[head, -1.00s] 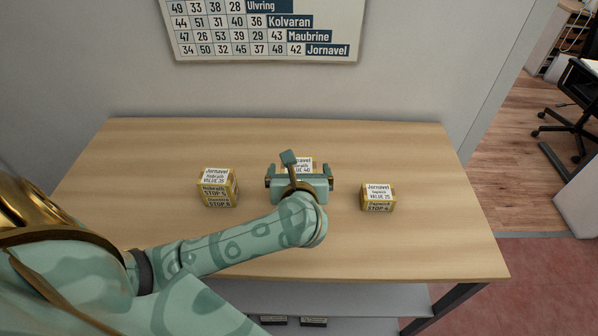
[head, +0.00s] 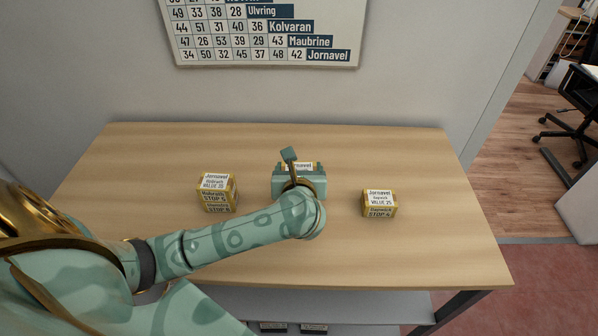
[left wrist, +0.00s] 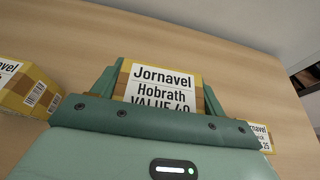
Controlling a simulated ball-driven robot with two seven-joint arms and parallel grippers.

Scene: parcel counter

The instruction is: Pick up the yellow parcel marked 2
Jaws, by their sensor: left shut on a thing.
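The middle parcel (head: 301,166) is a yellow box with a white label, mostly hidden by my gripper in the head view. In the left wrist view the parcel (left wrist: 160,80) reads Jornavel, Hobrath, VALUE 40; no 2 mark shows on the visible part. My left gripper (head: 299,173) is over it, shut on it with one finger on each side. The parcel's lower part and front are hidden, so I cannot tell whether it touches the table. My right gripper is not in view.
A yellow parcel (head: 217,193) stands to the left, and another yellow parcel (head: 379,204), reading VALUE 25, stands to the right. The wooden counter (head: 420,160) is otherwise clear. A number chart (head: 270,40) hangs on the wall behind.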

